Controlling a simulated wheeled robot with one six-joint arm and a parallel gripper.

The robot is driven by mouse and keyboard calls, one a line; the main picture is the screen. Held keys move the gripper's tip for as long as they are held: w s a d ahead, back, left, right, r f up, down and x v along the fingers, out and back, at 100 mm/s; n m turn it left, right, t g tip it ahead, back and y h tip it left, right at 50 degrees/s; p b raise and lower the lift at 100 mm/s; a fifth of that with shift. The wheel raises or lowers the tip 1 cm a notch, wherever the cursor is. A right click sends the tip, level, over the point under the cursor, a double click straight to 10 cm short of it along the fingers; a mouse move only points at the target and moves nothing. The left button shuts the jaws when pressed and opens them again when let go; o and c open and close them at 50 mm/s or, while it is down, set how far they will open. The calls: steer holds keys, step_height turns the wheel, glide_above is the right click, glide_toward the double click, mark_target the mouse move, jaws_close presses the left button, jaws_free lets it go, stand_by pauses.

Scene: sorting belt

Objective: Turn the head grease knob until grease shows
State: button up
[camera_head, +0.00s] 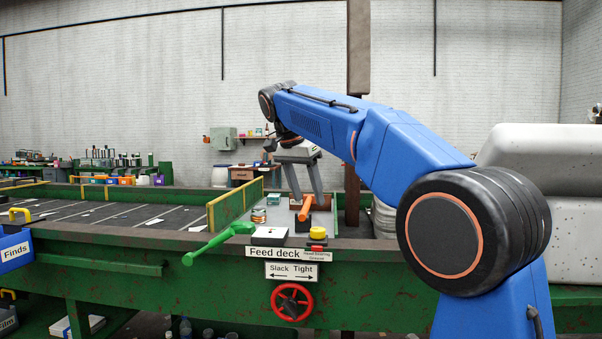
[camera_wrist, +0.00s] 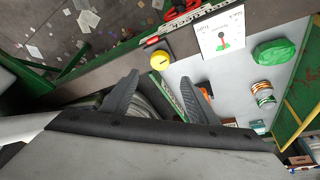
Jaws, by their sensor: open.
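A round yellow knob (camera_head: 317,233) sits at the front edge of the feed deck, above a small label that appears to read "Head bearing grease" (camera_head: 317,253). The knob also shows in the wrist view (camera_wrist: 160,57), just beyond the fingers. My gripper (camera_head: 308,197) points down over the deck, behind the knob, with its fingers apart and empty. In the wrist view my gripper (camera_wrist: 158,82) has a clear gap between its fingertips, and the knob lies outside that gap, untouched. I see no grease around the knob; the view is too small to be sure.
A green lever (camera_head: 220,242) sticks out left of a white plate (camera_head: 268,238). An orange-handled thing (camera_head: 305,208) lies on the deck near my fingers. Tins (camera_head: 259,215) stand further left. A red handwheel (camera_head: 291,301) is below the deck edge. A dark post (camera_head: 354,190) rises behind.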

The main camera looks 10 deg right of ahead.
steer(key=v, duration=0.6)
steer(key=shift+r, duration=0.3)
steer(key=shift+s, duration=0.1)
steer(key=s+d+f+n+y, duration=0.1)
steer(key=s+d+f+n, duration=0.3)
steer(key=s+f, duration=0.45)
steer(key=s+d+f+n+y, duration=0.1)
steer(key=s+d+f+n, duration=0.1)
steer(key=s+d+f, duration=0.65)
steer(key=s+f+n+t+y, duration=0.1)
steer(key=s+f+n, duration=0.3)
steer(key=s+f, duration=1.7)
step_height(320, 180, down, 3)
steer(key=shift+d+r+n+t+y, duration=0.2)
steer(key=shift+r+n+t+y, duration=0.1)
steer(key=shift+t, duration=0.2)
steer(key=shift+s+a, duration=0.1)
steer(key=shift+s, duration=0.05)
